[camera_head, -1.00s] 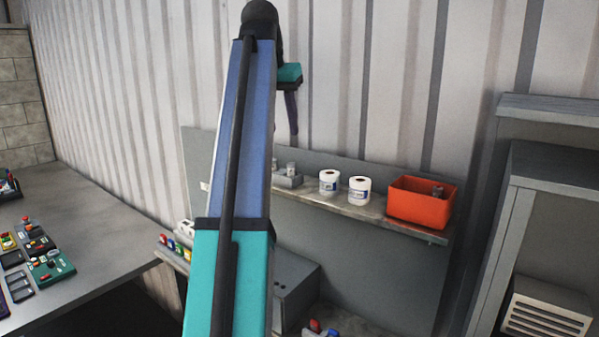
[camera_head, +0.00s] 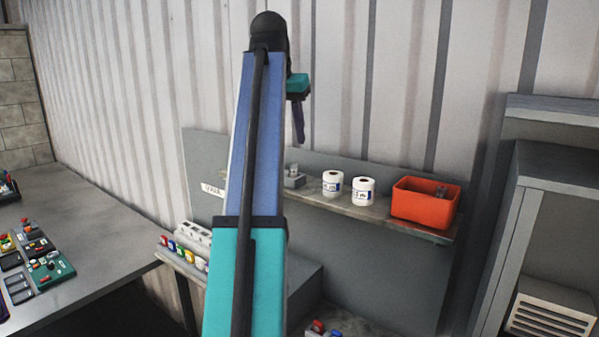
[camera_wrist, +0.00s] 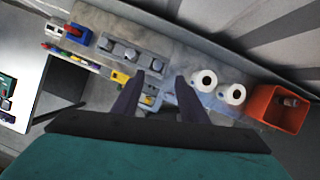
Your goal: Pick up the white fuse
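No single white fuse can be made out for certain. In the head view, a row of small coloured pieces (camera_head: 180,249) lies along a lower ledge at left, partly hidden by my arm; whether a white one is among them is too small to tell. A pale block (camera_head: 196,233) sits just behind that row. My gripper (camera_wrist: 158,88) is open, its two dark purple fingers apart, with nothing held between them. Small grey and yellow pieces (camera_wrist: 150,98) show below the gap. In the head view my gripper (camera_head: 298,138) hangs above the wall shelf.
The shelf (camera_head: 309,199) carries two white rolls (camera_head: 333,184) (camera_head: 363,191), an orange bin (camera_head: 425,203) and a grey block (camera_head: 294,180). In the wrist view, the rolls (camera_wrist: 205,81) and bin (camera_wrist: 279,109) are right of the fingers. A workbench (camera_head: 95,245) stands left, a grey cabinet (camera_head: 560,180) right.

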